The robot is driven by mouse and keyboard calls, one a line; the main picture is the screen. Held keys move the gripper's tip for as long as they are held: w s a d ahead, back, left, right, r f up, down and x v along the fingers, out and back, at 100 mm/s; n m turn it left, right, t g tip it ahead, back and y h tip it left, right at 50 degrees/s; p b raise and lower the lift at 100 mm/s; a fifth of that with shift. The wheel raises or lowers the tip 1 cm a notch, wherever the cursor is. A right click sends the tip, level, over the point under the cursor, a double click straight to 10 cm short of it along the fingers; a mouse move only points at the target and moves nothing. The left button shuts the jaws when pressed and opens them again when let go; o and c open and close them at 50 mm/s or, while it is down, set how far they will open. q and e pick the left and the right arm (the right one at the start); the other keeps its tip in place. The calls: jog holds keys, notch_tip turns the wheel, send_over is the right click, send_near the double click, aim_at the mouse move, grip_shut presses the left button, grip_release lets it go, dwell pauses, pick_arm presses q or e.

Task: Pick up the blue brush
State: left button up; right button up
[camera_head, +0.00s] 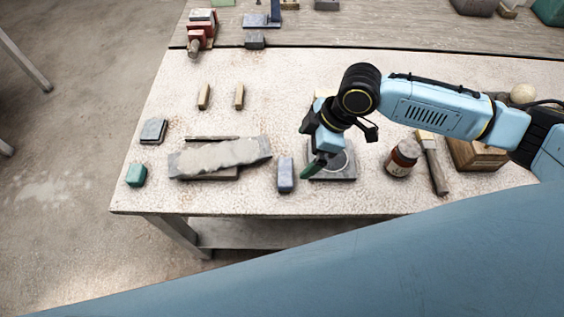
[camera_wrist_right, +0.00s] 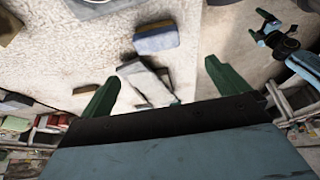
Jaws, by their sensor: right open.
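The blue brush, a small block with a blue-grey side (camera_head: 286,175), lies near the front edge of the table, left of a grey plate with a pale ring (camera_head: 345,172). It also shows in the right wrist view (camera_wrist_right: 157,38) with a blue side and a tan upper part, beyond the jaws. My right gripper (camera_head: 318,162) hangs over the left part of the plate, to the right of the brush and apart from it. Its green fingers (camera_wrist_right: 164,86) are spread with nothing held.
A long whitish stone slab (camera_head: 220,156) lies left of the brush. A green block (camera_head: 136,175) sits at the left. The table's middle back is mostly clear.

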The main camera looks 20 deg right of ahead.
send_over(285, 171)
jog(key=s+d, duration=0.1)
jog(key=d, duration=0.1)
notch_tip(285, 171, down, 7)
jog(key=shift+r, duration=0.1)
jog(key=shift+w+x, duration=0.2)
jog(key=shift+x, duration=2.7)
jog(key=shift+d, duration=0.15)
jog(key=shift+c, duration=0.4)
jog(key=c, duration=0.8)
notch_tip(285, 171, up, 10)
jog(key=shift+r, duration=0.1)
jog(key=shift+c, duration=0.2)
jog(key=o, duration=0.4)
jog(key=c, duration=0.3)
